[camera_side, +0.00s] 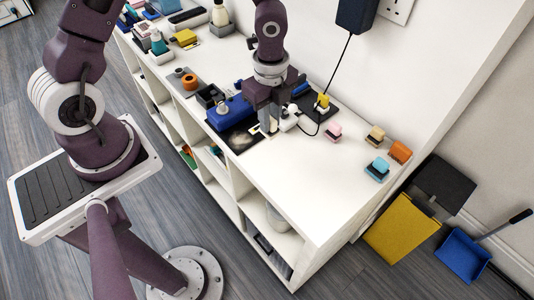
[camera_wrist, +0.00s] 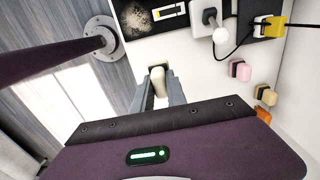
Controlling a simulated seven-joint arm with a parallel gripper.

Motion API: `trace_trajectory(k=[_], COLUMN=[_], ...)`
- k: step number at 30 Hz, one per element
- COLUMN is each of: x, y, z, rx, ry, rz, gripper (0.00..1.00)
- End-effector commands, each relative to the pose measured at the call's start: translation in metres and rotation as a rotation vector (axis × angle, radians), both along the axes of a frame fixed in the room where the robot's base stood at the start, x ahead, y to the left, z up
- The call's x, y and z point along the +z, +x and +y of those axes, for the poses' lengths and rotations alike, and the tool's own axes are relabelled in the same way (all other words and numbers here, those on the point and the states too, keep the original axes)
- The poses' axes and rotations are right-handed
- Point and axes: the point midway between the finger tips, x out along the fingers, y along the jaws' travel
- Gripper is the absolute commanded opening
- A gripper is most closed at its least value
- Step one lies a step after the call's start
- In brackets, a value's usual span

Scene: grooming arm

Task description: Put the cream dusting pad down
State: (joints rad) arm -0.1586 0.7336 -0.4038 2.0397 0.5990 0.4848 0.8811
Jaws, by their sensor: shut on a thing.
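My gripper (camera_wrist: 158,86) is shut on the cream dusting pad (camera_wrist: 159,82), which shows as a small pale block with a dark end between the fingers. In the side view my gripper (camera_side: 268,126) points down over the white shelf top (camera_side: 310,175), beside a dark mat (camera_side: 241,147) with a pale powdery patch. The pad is mostly hidden by the fingers there, and I cannot tell whether it touches the surface. In the wrist view the fingers are over bare white surface, below the mat.
Pink (camera_side: 333,132), tan (camera_side: 375,136), orange (camera_side: 399,151) and cyan (camera_side: 377,169) pads stand to the right. A blue block (camera_side: 230,110) is left. The front right top is clear.

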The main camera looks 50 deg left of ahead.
Motion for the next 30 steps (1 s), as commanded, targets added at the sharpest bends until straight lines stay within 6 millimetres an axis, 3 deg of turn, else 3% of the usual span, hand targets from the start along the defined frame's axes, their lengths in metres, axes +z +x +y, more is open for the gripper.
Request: trace_trajectory(k=[2, 4, 16, 28, 29, 30], x=[-0.002, -0.016, -0.093, -0.101, -0.1, -0.1], y=[-0.004, -0.006, -0.006, -0.005, -0.004, -0.004], z=[-0.015, -0.02, -0.02, -0.019, -0.019, -0.019], rx=[-0.004, -0.001, 0.001, 0.002, 0.003, 0.003], ry=[0.0, 0.001, 0.0, -0.001, -0.001, -0.001], rz=[0.001, 0.005, 0.003, 0.0, 0.0, 0.0], gripper=[0.0, 0.0, 0.0, 0.0, 0.23, 0.31])
